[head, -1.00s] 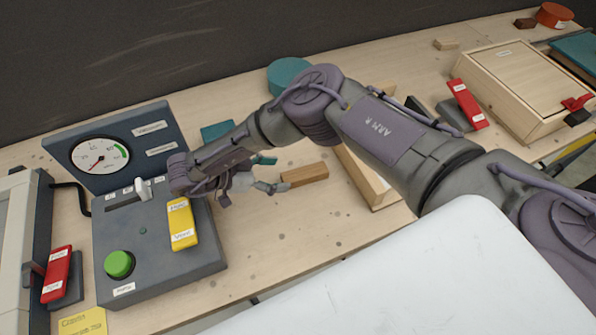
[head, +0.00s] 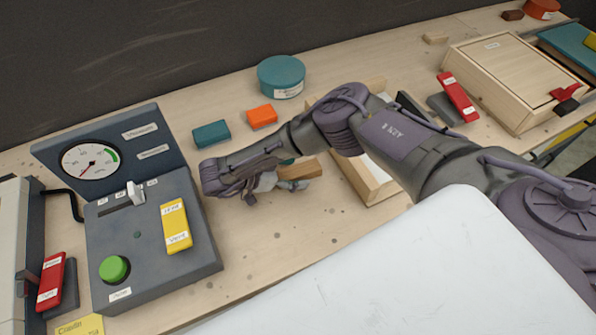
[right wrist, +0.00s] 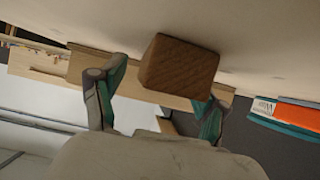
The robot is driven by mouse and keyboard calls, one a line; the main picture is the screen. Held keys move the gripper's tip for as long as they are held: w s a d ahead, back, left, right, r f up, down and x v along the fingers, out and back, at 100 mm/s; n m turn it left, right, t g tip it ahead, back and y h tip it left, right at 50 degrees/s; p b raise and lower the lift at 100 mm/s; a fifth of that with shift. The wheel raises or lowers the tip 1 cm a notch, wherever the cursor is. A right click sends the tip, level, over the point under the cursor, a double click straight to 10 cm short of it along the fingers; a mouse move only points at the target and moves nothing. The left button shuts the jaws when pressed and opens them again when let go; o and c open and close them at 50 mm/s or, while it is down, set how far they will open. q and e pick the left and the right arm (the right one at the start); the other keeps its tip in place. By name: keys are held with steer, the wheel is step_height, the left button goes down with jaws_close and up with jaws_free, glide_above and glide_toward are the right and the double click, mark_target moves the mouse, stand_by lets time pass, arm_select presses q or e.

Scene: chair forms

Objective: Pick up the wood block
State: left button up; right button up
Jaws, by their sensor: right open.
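The wood block (head: 306,168) is a small brown bar lying on the workbench in the middle of the head view. My right gripper (head: 284,173) reaches it from the left, and its fingers overlap the block's left end in the picture. In the right wrist view the block (right wrist: 180,66) shows its end face between the two teal-tipped fingers of the open gripper (right wrist: 160,88), with a gap at the left finger. Whether the right finger touches it I cannot tell. My left gripper is out of view.
A teal block (head: 211,134), an orange block (head: 262,116) and a round teal box (head: 281,77) stand behind my arm. A shallow wooden tray (head: 372,190) lies right of the block. The gauge console (head: 150,235) is at left. Bare bench lies in front of the gripper.

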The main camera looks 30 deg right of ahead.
steer(key=c, duration=1.3)
steer(key=shift+c, duration=0.2)
